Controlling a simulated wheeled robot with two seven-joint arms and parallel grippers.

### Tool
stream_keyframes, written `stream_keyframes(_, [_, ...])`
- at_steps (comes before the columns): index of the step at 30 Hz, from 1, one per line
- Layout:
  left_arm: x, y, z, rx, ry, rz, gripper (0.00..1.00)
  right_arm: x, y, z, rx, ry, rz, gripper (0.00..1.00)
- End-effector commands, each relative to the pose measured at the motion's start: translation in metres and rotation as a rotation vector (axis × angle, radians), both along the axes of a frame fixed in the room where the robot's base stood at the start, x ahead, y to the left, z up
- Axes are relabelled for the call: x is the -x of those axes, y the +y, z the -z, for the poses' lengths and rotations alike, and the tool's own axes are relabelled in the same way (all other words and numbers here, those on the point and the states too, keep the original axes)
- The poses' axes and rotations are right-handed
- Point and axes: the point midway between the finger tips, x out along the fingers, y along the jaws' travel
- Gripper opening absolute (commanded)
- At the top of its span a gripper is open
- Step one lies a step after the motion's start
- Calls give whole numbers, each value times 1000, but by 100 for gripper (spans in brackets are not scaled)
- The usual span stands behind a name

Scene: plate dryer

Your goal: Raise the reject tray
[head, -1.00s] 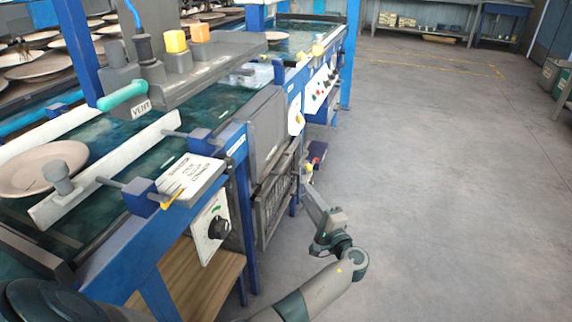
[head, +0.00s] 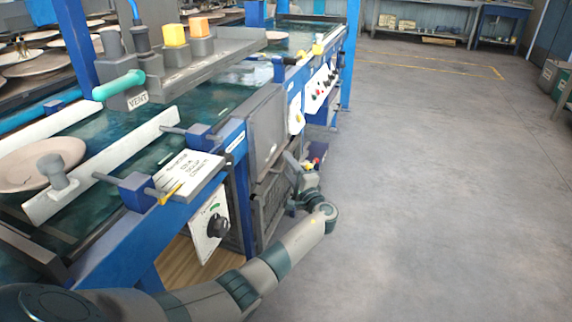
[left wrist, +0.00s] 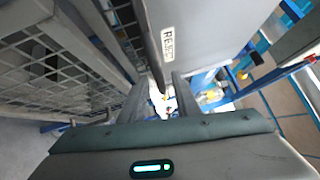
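A flat grey panel (head: 266,125) hangs upright on the side of the blue conveyor frame in the head view. In the left wrist view the grey panel (left wrist: 215,35) carries a partly readable label beginning "RE"; I take it as the reject tray. My left gripper (head: 298,165) is by the panel's lower right, on the aisle side. In the left wrist view its two fingers (left wrist: 160,98) are apart, with the panel's dark edge running down towards the gap between them. I cannot tell whether they touch it. My right gripper is not in view.
A wire-mesh crate (head: 272,205) stands below the panel and fills the left of the wrist view. A control box with a black knob (head: 218,226) is nearer me. A plate (head: 40,163) lies on the conveyor. The floor (head: 430,180) to the right is clear.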

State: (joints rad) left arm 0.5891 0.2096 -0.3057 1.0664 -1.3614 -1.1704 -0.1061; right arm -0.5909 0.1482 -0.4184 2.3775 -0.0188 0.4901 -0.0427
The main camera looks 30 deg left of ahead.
Motion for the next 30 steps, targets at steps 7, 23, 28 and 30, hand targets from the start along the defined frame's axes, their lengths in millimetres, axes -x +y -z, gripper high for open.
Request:
stream_keyframes(7, [-8, 14, -2, -1, -1, 0, 29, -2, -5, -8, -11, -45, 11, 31])
stream_keyframes(23, [-8, 14, -3, -1, -1, -1, 0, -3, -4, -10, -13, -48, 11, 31])
stream_keyframes(28, [-9, 14, -4, 0, -2, -1, 0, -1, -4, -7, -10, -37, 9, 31])
stream_keyframes(30, [-9, 13, -4, 4, -2, 0, 0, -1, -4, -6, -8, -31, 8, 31])
